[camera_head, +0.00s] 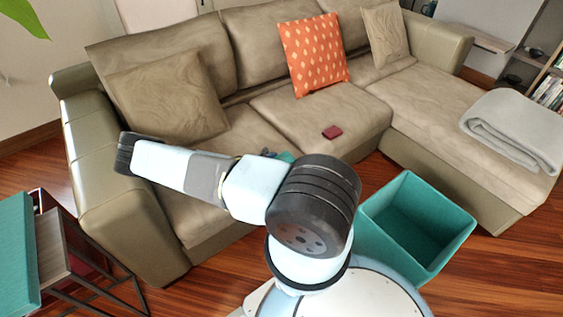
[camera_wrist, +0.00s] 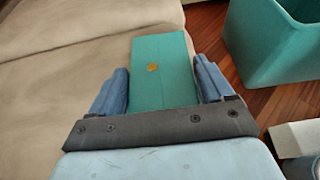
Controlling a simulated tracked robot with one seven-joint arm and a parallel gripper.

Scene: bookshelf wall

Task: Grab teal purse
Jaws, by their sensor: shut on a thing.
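The teal purse (camera_wrist: 162,68) is a flat teal rectangle with a small gold mark, seen in the wrist view between the two blue fingers of my gripper (camera_wrist: 162,88). The fingers are shut on its two sides. Beige sofa fabric shows around and behind it. In the head view only a small teal bit of the purse (camera_head: 286,157) shows behind my arm, over the sofa seat. My arm hides the rest of it and most of the gripper there.
A teal open bin (camera_head: 440,215) stands on the wood floor in front of the beige sofa (camera_head: 440,80). An orange cushion (camera_head: 313,52) leans on the backrest. A grey folded blanket (camera_head: 515,125) lies at the right.

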